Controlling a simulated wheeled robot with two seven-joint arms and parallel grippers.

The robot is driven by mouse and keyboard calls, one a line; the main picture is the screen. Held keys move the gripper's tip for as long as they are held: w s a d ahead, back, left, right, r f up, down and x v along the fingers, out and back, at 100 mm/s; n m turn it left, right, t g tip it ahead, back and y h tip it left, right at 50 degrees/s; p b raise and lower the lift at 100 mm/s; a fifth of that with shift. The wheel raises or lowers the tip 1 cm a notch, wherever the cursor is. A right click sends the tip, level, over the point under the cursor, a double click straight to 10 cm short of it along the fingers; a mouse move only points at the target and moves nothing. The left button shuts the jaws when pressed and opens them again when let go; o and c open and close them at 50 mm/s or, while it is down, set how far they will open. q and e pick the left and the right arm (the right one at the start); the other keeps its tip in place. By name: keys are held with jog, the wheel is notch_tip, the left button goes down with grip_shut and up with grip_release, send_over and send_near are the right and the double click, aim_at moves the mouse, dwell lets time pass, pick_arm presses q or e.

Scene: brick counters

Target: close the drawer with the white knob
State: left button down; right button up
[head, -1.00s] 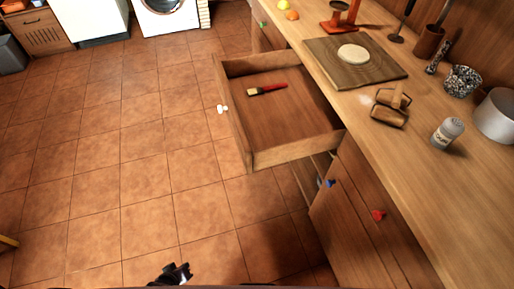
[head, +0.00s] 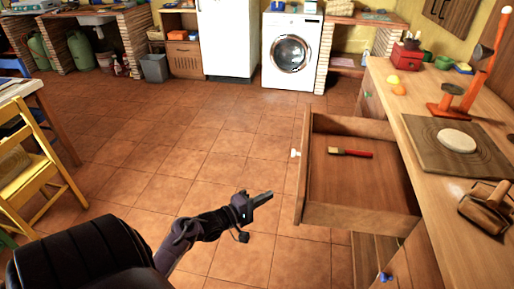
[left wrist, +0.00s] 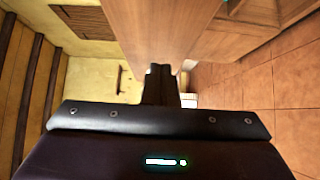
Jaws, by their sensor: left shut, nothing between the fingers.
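The drawer (head: 360,213) with the white knob (head: 295,153) stands pulled well out from the counter on the right in the head view. A brush with a red handle (head: 357,154) lies inside it. My left gripper (head: 268,196) is shut and empty, in front of the drawer and to the left of its front panel, apart from it in the picture. In the left wrist view its dark fingers (left wrist: 160,86) are together with nothing between them. I cannot make out the knob in that view. My right gripper is not in view.
The wooden counter (head: 407,104) carries a board (head: 431,146) with a pale round of dough and a wooden roller (head: 486,207). A blue knob (head: 385,277) sits below the drawer. A yellow chair (head: 40,170) stands at the left. The tiled floor (head: 200,150) between is clear.

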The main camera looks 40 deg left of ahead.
pick_arm(q)
jog(key=w+d, duration=0.4)
jog(key=w, duration=0.1)
jog(key=shift+w+d, duration=0.15)
jog(key=shift+w, duration=0.05)
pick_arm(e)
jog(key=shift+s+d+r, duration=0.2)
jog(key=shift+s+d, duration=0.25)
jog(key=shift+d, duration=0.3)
pick_arm(q)
jog(key=shift+p, duration=0.3)
